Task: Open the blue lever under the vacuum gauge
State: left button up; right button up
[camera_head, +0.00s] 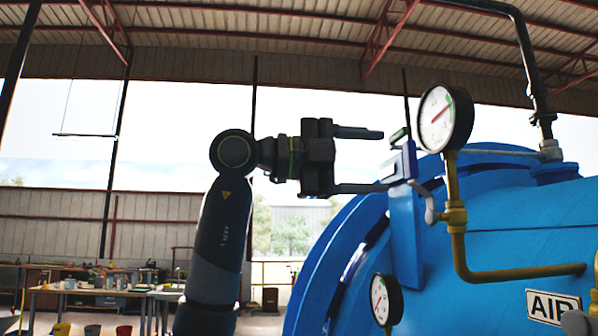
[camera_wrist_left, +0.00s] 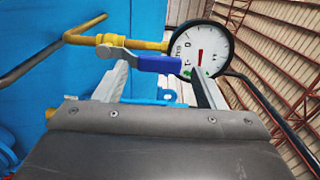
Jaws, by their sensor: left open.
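The round white gauge with a black rim (camera_head: 444,118) stands on a brass pipe (camera_head: 456,215) on the blue autoclave; it also shows in the left wrist view (camera_wrist_left: 201,50). The blue lever (camera_wrist_left: 157,64) sits on the pipe's valve below the gauge and lies roughly level in the left wrist view, across the space ahead of my fingers. Contact with the lever cannot be told.
The blue autoclave body (camera_head: 510,225) fills the lower right. A blue bracket (camera_head: 406,235) rises close to my fingertips. A smaller gauge (camera_head: 385,300) sits lower on it, and an AIR sign (camera_head: 552,306) at right. Tables (camera_head: 95,291) stand far back left.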

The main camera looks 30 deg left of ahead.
pick_arm(q)
jog(key=b+v, duration=0.2)
jog(key=v, duration=0.9)
